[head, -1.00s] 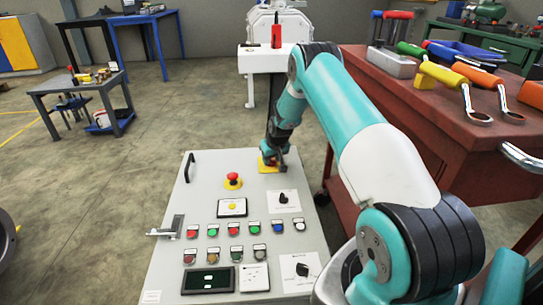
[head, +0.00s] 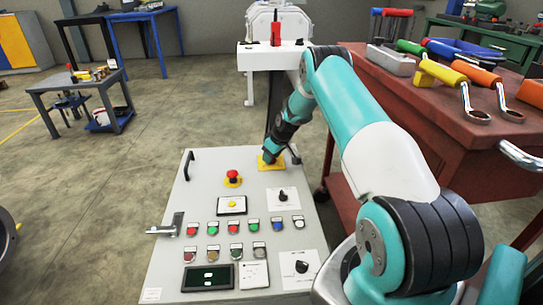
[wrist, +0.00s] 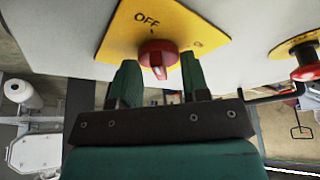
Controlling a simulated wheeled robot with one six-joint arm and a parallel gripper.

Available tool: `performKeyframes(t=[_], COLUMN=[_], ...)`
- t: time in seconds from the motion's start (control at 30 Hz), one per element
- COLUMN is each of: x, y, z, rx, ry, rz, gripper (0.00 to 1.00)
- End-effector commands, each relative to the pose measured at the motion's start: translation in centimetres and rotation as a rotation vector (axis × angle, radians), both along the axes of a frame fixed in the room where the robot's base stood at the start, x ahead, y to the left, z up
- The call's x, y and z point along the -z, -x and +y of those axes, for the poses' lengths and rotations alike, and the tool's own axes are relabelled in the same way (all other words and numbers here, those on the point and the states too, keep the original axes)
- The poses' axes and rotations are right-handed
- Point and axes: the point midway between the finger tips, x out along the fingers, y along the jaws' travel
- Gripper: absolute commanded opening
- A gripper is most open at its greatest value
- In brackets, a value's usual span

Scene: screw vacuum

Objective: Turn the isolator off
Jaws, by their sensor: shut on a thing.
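The isolator is a red knob (wrist: 157,54) on a yellow plate (wrist: 196,28) on a grey panel. In the wrist view the plate reads OFF above the knob, and the knob has a pale mark on its lower side. My gripper (wrist: 159,66) has one green finger on each side of the knob and is shut on it. In the head view the yellow plate (head: 262,167) is at the panel's top right, and my gripper (head: 271,157) reaches down onto it. My gripper and wrist hide the knob there.
A red emergency button (head: 233,176) stands left of the isolator, and it also shows in the wrist view (wrist: 306,63). Several buttons and two black selector knobs cover the lower panel. A red workbench (head: 420,110) with tools stands right, close to my arm.

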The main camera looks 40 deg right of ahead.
Motion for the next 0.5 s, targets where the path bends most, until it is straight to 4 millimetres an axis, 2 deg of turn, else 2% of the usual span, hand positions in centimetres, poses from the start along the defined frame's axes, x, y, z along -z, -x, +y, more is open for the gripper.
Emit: performKeyframes(t=[0.23,0.27,0.33,0.5], x=[0.02,0.01,0.02,0.02], y=[0.01,0.01,0.01,0.01], z=[-0.03,-0.03,-0.03,-0.02], rx=[0.0,0.0,0.0,0.001], ry=[0.001,0.001,0.001,0.001], rz=[0.0,0.0,0.0,0.0], gripper=[0.19,0.45,0.61,0.61])
